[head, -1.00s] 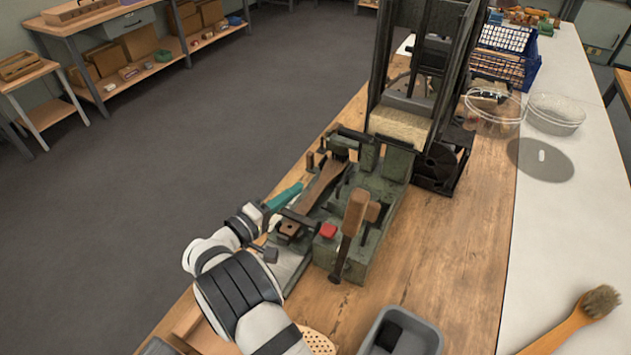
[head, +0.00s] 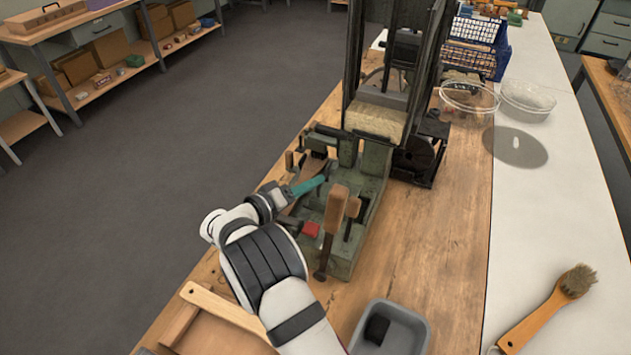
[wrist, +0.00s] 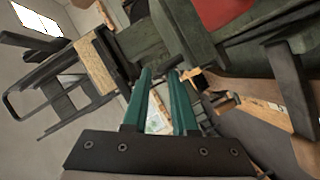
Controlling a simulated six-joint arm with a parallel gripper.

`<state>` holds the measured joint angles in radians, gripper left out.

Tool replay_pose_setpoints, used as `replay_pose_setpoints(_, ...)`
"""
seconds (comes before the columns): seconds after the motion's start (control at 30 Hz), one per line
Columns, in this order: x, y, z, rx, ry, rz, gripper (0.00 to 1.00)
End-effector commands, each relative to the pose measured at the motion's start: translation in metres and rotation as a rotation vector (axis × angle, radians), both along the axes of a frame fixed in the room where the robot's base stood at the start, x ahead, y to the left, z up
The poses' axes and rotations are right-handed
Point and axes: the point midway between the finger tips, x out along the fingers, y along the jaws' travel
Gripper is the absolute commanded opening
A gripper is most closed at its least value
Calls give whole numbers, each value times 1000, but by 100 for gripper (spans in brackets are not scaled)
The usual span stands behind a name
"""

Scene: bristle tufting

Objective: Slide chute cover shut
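The green tufting machine (head: 372,185) stands on the wooden bench, with a tall black chute frame (head: 352,60) behind it. A tan bristle block (head: 376,121) sits low in that frame under a grey piece (head: 382,95); I cannot tell which part is the chute cover. In the wrist view the block (wrist: 95,66) and black frame (wrist: 50,95) lie at the left. My gripper (head: 322,179) is over the machine's left side, near a brown wooden brush body (head: 303,170) that it partly hides. Its teal fingers (wrist: 160,72) are apart, with nothing clearly held between them.
A grey bin (head: 392,325) and wooden tray (head: 215,310) are nearer. Clear bowls (head: 470,98), a blue crate (head: 475,60) and a brush (head: 550,308) lie right.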

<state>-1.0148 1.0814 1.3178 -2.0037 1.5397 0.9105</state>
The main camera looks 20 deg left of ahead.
Motion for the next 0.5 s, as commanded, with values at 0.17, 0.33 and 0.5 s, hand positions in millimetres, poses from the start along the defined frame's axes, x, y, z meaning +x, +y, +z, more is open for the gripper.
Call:
replay_pose_setpoints(0.17,15,-6,-4,-1,0,0,26)
replay_pose_setpoints(0.33,17,-7,-4,-1,0,1,26)
replay_pose_setpoints(0.5,17,-7,-4,-1,0,1,19)
